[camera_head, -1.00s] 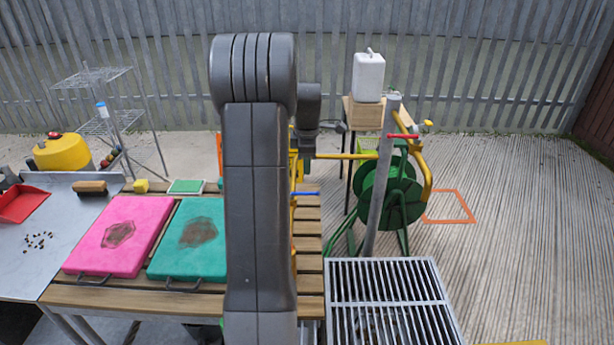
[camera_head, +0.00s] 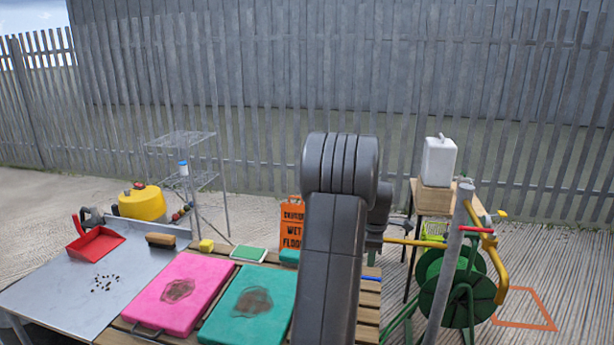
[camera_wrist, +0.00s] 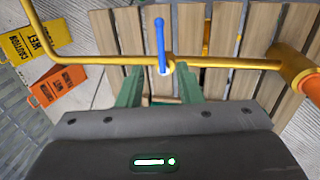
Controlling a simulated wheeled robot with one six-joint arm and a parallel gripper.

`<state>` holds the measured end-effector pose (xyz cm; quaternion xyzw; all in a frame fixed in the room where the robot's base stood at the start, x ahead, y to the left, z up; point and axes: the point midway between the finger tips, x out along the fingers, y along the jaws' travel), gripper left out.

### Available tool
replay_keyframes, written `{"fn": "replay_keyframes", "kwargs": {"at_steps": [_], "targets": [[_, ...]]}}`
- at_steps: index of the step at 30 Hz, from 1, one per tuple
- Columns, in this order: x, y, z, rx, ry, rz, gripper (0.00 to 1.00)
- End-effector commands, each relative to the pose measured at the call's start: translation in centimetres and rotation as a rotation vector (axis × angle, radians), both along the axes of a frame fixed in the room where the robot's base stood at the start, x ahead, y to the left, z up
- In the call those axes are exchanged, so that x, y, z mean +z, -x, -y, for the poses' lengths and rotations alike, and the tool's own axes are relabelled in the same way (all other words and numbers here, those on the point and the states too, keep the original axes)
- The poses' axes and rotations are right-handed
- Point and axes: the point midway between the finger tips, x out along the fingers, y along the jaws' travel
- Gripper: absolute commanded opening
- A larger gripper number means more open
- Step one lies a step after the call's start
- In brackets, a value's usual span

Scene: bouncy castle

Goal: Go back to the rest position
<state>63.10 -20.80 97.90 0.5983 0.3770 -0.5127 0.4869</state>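My gripper (camera_wrist: 160,82) shows in the wrist view with two green fingers apart and nothing seen held between them. A yellow pipe (camera_wrist: 100,60) crosses just beyond the fingertips. A blue valve lever (camera_wrist: 161,42) stands up from the pipe, in line with the gap; I cannot tell whether the fingers touch it. In the head view my arm is raised in the middle, and its upper link hides the gripper. The yellow pipe (camera_head: 412,242) shows there to the right of my arm, with a red lever (camera_head: 474,229) near the grey post.
A wooden table holds a pink board (camera_head: 182,292) and a teal board (camera_head: 250,305), both stained. A metal table (camera_head: 60,285) with a red dustpan (camera_head: 95,244) is left. A green hose reel (camera_head: 450,290) stands right. An orange wet-floor sign (camera_head: 292,222) is behind.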

Motion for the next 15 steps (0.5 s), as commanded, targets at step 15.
{"fn": "replay_keyframes", "kwargs": {"at_steps": [15], "targets": [[-7.9, -1.4, 0.4, -0.001, -0.001, -0.002, 0.33]]}}
